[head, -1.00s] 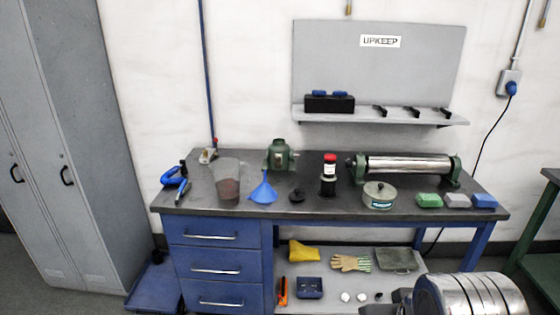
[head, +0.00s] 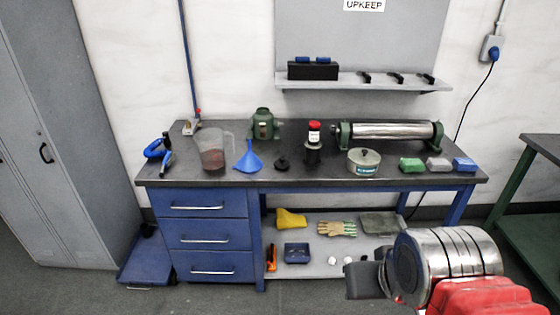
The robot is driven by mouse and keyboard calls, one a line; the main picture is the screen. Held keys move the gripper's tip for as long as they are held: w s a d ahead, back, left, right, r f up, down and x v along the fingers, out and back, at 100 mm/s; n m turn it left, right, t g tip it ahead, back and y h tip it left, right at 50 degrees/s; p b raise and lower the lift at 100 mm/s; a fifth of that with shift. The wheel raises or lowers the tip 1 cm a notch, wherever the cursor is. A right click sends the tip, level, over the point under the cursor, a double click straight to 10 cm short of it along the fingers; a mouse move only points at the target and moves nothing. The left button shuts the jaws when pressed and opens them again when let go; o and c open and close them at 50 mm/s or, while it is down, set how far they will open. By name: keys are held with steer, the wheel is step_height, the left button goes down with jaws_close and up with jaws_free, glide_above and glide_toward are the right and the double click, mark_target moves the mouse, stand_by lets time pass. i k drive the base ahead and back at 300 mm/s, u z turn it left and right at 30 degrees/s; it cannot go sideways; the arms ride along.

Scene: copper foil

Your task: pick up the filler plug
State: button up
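A small black piece with a knob, which looks like the filler plug (head: 282,163), lies on the dark bench top (head: 330,177). It sits between the blue funnel (head: 249,157) and a dark bottle with a red cap (head: 314,143). A green housing (head: 265,124) stands behind it. My arm shows at the lower right, with silver rings and a red section. The dark end of my gripper (head: 362,281) points left, in front of the lower shelf and well apart from the plug. Its fingers are too unclear to tell open from shut.
The lower shelf (head: 318,266) holds gloves and a blue box. Floor is free in front.

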mark_target(282, 163)
steer(key=u, duration=0.3)
steer(key=i, duration=1.3)
steer(key=u, duration=0.7)
steer(key=i, duration=0.5)
steer(key=u, duration=0.15)
